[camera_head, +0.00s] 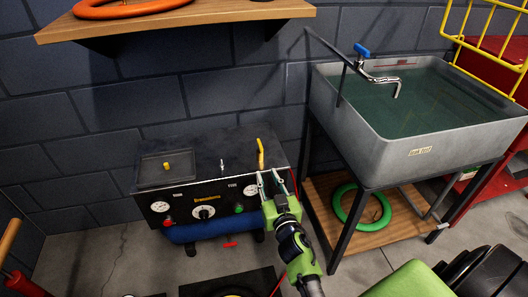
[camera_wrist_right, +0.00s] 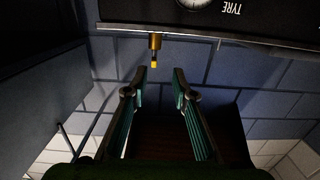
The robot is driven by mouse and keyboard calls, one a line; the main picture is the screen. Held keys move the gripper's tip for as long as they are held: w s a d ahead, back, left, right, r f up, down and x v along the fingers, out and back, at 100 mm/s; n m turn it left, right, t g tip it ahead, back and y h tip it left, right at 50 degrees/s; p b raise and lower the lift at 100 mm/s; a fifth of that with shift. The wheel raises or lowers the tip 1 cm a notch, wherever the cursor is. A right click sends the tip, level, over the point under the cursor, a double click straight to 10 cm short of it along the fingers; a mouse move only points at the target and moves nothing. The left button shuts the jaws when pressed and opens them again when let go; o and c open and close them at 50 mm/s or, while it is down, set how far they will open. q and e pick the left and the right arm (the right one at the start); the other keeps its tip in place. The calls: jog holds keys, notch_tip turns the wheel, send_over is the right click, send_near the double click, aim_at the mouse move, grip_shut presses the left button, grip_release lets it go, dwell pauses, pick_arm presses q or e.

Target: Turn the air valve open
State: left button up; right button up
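The air valve seems to be the yellow lever (camera_head: 260,153) standing upright at the right end of the dark compressor box's top (camera_head: 210,150). In the right wrist view a brass stub with a yellow end (camera_wrist_right: 154,50) juts past the panel edge and looks like the same valve. My right gripper (camera_head: 270,178) is in front of the box's right end, just below the lever in the picture. In the wrist view its two fingers (camera_wrist_right: 160,76) are apart with nothing between them, and the stub is beyond the tips, not touched. My left gripper is not in view.
The box front carries gauges, a dial (camera_head: 204,212) and red and green buttons. A grey sink (camera_head: 400,155) on a dark frame stands to the right, with a green ring (camera_head: 345,205) on its lower shelf. A wooden shelf (camera_head: 180,17) hangs above. A block wall is behind.

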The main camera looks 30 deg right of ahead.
notch_tip(320, 180, up, 2)
jog(key=d, duration=0.1)
jog(key=b, duration=0.2)
send_near(260, 143)
jog(key=shift+t, duration=0.3)
jog(key=x, duration=0.3)
jog(key=f+x, duration=0.1)
jog(key=x, duration=0.4)
jog(key=shift+w+d+b, duration=0.1)
jog(key=shift+w+b, duration=0.2)
jog(key=shift+w, duration=0.05)
jog(key=shift+w+d+r, duration=0.15)
jog(key=shift+w, duration=0.4)
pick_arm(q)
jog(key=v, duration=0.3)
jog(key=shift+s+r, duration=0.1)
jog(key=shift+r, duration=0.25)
pick_arm(e)
grip_shut()
